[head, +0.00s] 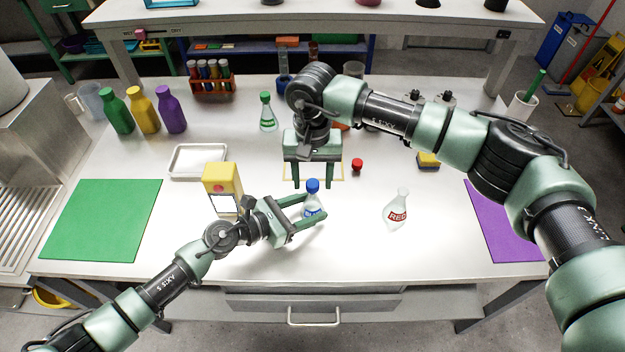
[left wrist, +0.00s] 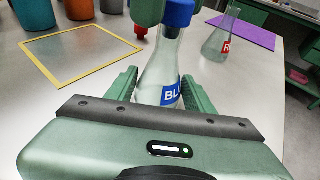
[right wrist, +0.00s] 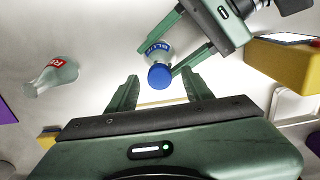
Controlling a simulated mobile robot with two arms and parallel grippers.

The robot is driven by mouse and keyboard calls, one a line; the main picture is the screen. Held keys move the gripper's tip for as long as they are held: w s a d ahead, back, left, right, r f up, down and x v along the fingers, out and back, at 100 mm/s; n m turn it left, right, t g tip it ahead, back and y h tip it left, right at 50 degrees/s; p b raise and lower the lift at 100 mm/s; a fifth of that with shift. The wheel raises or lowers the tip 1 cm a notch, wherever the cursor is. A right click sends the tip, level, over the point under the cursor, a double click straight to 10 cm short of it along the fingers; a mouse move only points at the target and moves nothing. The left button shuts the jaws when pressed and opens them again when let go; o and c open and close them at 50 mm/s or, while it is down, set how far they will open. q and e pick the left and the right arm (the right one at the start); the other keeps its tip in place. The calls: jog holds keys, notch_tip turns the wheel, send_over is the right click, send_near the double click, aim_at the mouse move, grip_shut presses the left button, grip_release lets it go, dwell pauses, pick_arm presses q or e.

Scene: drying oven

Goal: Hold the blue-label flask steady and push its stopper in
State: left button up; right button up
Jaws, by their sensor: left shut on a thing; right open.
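The blue-label flask (head: 311,213) stands upright on the table with its blue stopper (head: 312,186) in the mouth; how deep it sits I cannot tell. It also shows in the left wrist view (left wrist: 158,72). My left gripper (head: 320,207) is shut on the flask's body from the left, below the stopper. My right gripper (head: 312,184) is open and points down above the flask. In the right wrist view the stopper (right wrist: 159,77) appears between its open fingertips, apart from them. A right finger partly hides the flask's top in the left wrist view.
A red-label flask (head: 398,210) without a stopper stands to the right; a red stopper (head: 357,165) lies behind. A yellow carton (head: 222,180) stands close to my left wrist. A green-stoppered flask (head: 267,115) is farther back. Green (head: 100,220) and purple (head: 500,225) mats lie at the sides.

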pick_arm(q)
jog(key=shift+s+f, duration=0.1)
jog(key=shift+f, duration=0.05)
pick_arm(e)
jog(key=shift+r, duration=1.85)
pick_arm(q)
jog(key=o, duration=1.1)
jog(key=shift+c, duration=0.2)
jog(key=v, duration=1.2)
